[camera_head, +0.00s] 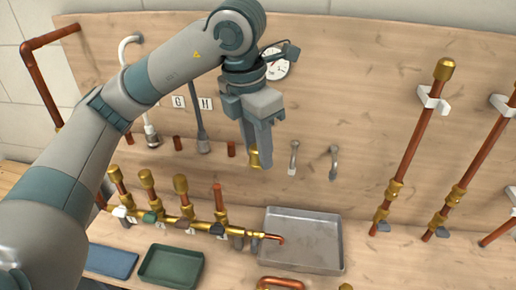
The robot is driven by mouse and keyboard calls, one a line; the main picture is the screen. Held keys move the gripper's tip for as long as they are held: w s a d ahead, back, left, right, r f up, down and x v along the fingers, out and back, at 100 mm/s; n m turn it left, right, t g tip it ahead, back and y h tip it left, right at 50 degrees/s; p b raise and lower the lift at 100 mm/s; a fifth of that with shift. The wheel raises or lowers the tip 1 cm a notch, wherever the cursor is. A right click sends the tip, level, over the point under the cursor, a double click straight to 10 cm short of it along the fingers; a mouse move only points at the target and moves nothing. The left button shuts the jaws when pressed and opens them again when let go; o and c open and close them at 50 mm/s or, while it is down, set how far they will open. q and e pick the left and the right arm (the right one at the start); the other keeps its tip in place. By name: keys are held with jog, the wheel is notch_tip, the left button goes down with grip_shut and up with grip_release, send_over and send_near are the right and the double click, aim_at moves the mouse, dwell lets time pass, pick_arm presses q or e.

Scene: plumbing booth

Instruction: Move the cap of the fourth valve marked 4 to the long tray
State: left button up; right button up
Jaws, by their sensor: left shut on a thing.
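My left gripper (259,160) points down in front of the wooden back board, its jaws shut on a small brass cap (254,157). It holds the cap in the air, above and left of the large grey metal tray (336,262), which looks empty. The fourth upright pipe (218,200) on the brass manifold (190,224) shows a bare copper top. The three pipes to its left carry brass caps (180,184). The number marks at the valves are too small to read. My right gripper is not in view.
A green tray (171,266) and a blue flat tray (111,261) lie at the front left. A bent copper pipe end (272,238) reaches over the grey tray's left edge. Tall capped copper pipes (412,150) stand at the right. Two small taps (334,162) hang on the board.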

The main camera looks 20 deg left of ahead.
pick_arm(q)
jog(key=shift+f, duration=0.1)
jog(key=shift+d+f+m, duration=0.1)
jog(key=shift+f+m, duration=0.3)
jog(key=shift+m, duration=0.2)
jog(key=s+a+f+m+g+y+b, duration=0.1)
jog(key=s+f+m+g+b, duration=0.1)
jog(key=f+m, duration=1.8)
jog(key=s+m+g, duration=0.1)
jog(key=s+m, duration=0.1)
jog(key=m, duration=0.6)
jog(key=shift+b, duration=0.35)
